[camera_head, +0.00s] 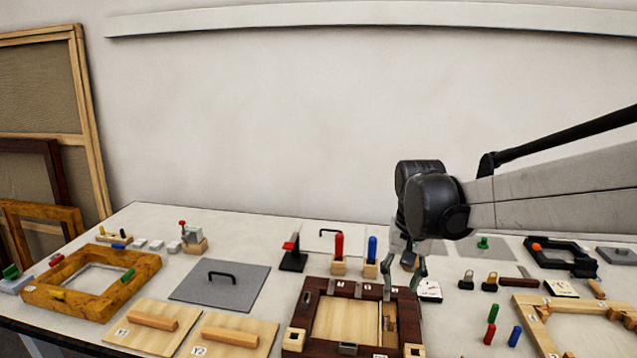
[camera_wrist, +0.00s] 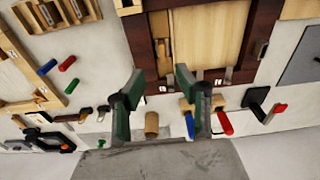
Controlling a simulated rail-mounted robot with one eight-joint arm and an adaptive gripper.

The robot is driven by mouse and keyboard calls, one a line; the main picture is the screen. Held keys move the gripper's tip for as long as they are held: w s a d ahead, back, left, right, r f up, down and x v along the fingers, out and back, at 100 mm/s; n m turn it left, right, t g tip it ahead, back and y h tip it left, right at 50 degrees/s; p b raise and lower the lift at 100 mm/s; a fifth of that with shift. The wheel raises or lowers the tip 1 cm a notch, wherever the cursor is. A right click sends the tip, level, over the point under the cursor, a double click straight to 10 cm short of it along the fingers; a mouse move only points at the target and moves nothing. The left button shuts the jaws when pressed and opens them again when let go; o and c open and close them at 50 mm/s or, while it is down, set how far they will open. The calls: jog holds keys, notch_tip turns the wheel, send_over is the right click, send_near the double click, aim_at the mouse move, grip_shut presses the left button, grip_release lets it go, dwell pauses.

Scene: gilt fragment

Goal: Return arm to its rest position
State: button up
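My gripper (camera_head: 404,272) hangs from my arm above the back right part of the dark wooden frame (camera_head: 297,328) in the head view. In the wrist view the fingers of my gripper (camera_wrist: 163,104) are spread apart, with nothing held between them. A small wooden cylinder (camera_wrist: 152,124) shows past the gap between the fingers, apart from them. The dark frame (camera_wrist: 262,30) lies beyond the fingertips, with a light wood panel inside. My arm reaches in from the right side of the head view.
Red (camera_head: 339,246) and blue (camera_head: 372,250) handled tools stand in wooden blocks behind the dark frame. A gilt frame (camera_head: 60,297), a grey plate with a handle (camera_head: 203,292) and wooden boards (camera_head: 140,327) lie left. A black clamp (camera_head: 560,255) lies right.

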jog(key=s+r+n+t, duration=0.2)
jog(key=s+t, duration=0.4)
jog(key=s, duration=1.4)
jog(key=shift+r, duration=0.35)
